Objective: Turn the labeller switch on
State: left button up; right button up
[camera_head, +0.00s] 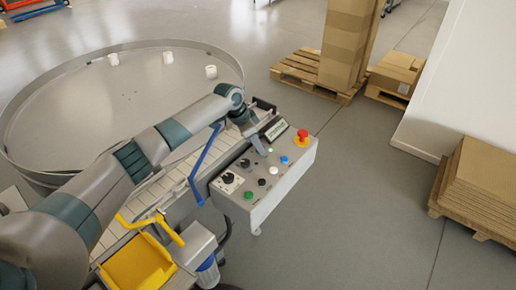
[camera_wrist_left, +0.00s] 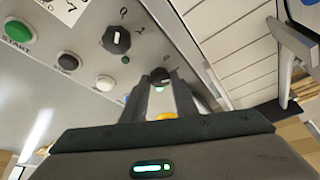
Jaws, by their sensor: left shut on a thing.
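The grey control box (camera_head: 255,210) stands at the end of the conveyor and carries a row of dark rotary knobs and a row of coloured buttons. My left gripper (camera_head: 259,146) reaches down onto its panel from the conveyor side, beyond two uncovered knobs. In the left wrist view my left gripper (camera_wrist_left: 162,95) is closed around a dark knob (camera_wrist_left: 160,75), partly hidden between the fingers. A black knob (camera_wrist_left: 117,40) with a white pointer mark stands free beside it. The label of the gripped knob cannot be read. My right gripper is out of view.
A blue bar (camera_head: 203,167) stands close beside my left arm. A yellow bin (camera_head: 138,264) is near the conveyor. Floor right of the box is clear.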

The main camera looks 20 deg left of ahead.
pick_arm(q)
jog(key=shift+m+g+b, duration=0.3)
jog(key=shift+m+b, duration=0.15)
jog(key=shift+m, duration=0.35)
jog(key=o, duration=1.1)
jog(key=shift+c, duration=0.2)
jog(key=shift+r, duration=0.15)
jog(key=b+v, duration=0.4)
jog(key=v, duration=1.3)
jog(key=shift+a, duration=0.25)
